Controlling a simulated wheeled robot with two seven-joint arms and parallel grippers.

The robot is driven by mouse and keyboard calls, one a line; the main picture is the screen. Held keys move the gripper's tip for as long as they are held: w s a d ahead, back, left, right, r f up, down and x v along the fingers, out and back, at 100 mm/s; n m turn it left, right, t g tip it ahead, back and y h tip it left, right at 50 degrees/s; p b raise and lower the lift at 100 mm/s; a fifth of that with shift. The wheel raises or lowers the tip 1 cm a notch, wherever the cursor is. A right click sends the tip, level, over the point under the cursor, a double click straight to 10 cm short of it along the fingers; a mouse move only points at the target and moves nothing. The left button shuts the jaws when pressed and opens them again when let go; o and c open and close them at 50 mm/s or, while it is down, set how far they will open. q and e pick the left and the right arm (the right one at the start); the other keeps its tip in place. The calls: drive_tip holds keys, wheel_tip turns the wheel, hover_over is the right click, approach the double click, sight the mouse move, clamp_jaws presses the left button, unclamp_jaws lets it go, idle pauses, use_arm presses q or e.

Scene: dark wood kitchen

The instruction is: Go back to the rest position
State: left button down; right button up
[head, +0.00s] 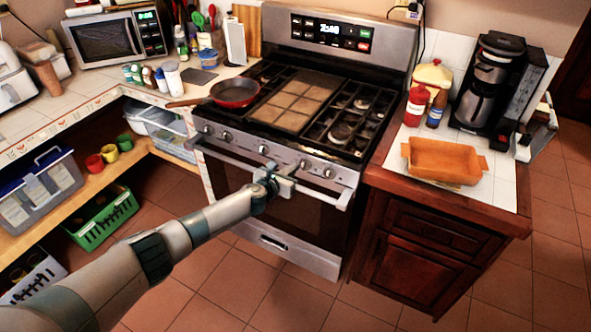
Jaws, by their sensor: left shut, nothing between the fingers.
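My left arm comes in from the lower left, stretched forward across the floor space. My left gripper (283,179) is shut and empty in front of the stove (262,215), overlapping the oven door's handle in the picture. I cannot tell whether it touches the handle. The oven door looks closed. My right gripper is not in the head view.
A red pan (235,92) sits on the stove top. The right counter holds an orange baking dish (444,160) and a coffee maker (490,80). Low shelves at left hold a green crate (101,220) and a clear bin (45,187). The tiled floor (390,315) is clear.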

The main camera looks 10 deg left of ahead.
use_arm(q)
drive_tip(key=shift+f, duration=0.1)
idle(0.4)
drive_tip(key=s+a+f+n+g+y+b, duration=0.1)
drive_tip(key=s+a+f+n+g, duration=0.15)
drive_tip(key=s+f+n, duration=0.7)
drive_tip(key=s+a+f+n+g+y+b, duration=0.15)
drive_tip(key=s+a+f+n, duration=0.25)
drive_tip(key=s+f, duration=0.9)
drive_tip(key=s+a+f+n+g+y+b, duration=0.1)
drive_tip(key=s+a+f+n+b, duration=0.15)
drive_tip(key=s+f+n, duration=0.9)
drive_tip(key=s+a+f+n+g, duration=0.2)
drive_tip(key=s+f+n, duration=0.2)
drive_tip(key=s, duration=1.1)
drive_tip(key=s+a+f+n+g+y+b, duration=0.1)
drive_tip(key=s+a+f+n+g, duration=0.1)
drive_tip(key=s+f, duration=0.9)
drive_tip(key=s+a+f+n+g+y+b, duration=0.1)
drive_tip(key=s+f+n, duration=0.6)
drive_tip(key=s, duration=1.2)
drive_tip(key=shift+s+a+f+g, duration=0.2)
drive_tip(key=shift+a+f+g, duration=0.3)
drive_tip(key=shift+a+g, duration=0.55)
drive_tip(key=shift+d, duration=0.2)
